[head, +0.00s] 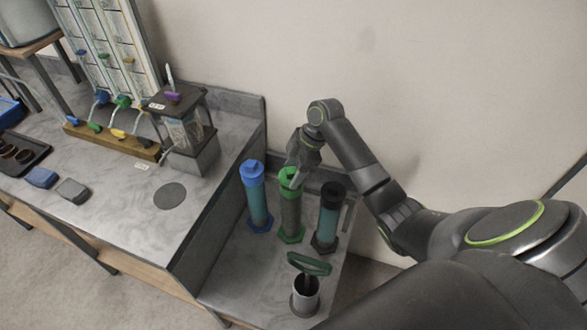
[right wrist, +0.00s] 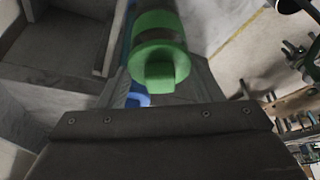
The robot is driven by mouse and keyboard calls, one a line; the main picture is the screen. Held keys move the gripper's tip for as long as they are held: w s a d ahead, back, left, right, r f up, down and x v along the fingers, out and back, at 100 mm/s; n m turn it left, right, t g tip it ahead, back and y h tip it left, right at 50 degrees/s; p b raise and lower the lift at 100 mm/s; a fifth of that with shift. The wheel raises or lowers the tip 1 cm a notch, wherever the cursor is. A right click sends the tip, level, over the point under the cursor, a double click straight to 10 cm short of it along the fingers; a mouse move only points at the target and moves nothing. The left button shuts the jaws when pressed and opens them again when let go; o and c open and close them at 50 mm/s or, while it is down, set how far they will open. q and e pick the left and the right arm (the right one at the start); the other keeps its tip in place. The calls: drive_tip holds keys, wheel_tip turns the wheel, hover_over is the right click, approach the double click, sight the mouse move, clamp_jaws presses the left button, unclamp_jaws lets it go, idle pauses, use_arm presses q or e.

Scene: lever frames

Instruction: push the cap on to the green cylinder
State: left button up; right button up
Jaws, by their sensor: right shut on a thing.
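The green cylinder (head: 291,215) stands upright on the low grey bench, with a green foot and a grey tube. The green cap (head: 290,178) is at its top, partly covered by my right gripper (head: 292,170). In the right wrist view the green cap (right wrist: 160,60) shows its round flange and square knob, between the grey fingers. My right gripper is shut on the cap. Whether the cap is fully seated cannot be told. My left gripper is not in view.
A blue-capped cylinder (head: 256,198) stands close on the left, a black-capped one (head: 328,218) close on the right. A metal cup with a green-handled tool (head: 306,295) stands in front. A higher grey counter (head: 130,205) and its side wall lie left; the room wall is behind.

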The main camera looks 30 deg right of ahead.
drive_tip(key=shift+p, duration=0.3)
drive_tip(key=shift+f, duration=0.15)
idle(1.0)
drive_tip(key=shift+p, duration=0.4)
idle(0.6)
drive_tip(key=o, duration=1.5)
drive_tip(key=shift+c, duration=0.2)
drive_tip(key=shift+r+p, duration=3.55)
drive_tip(key=shift+p, duration=0.05)
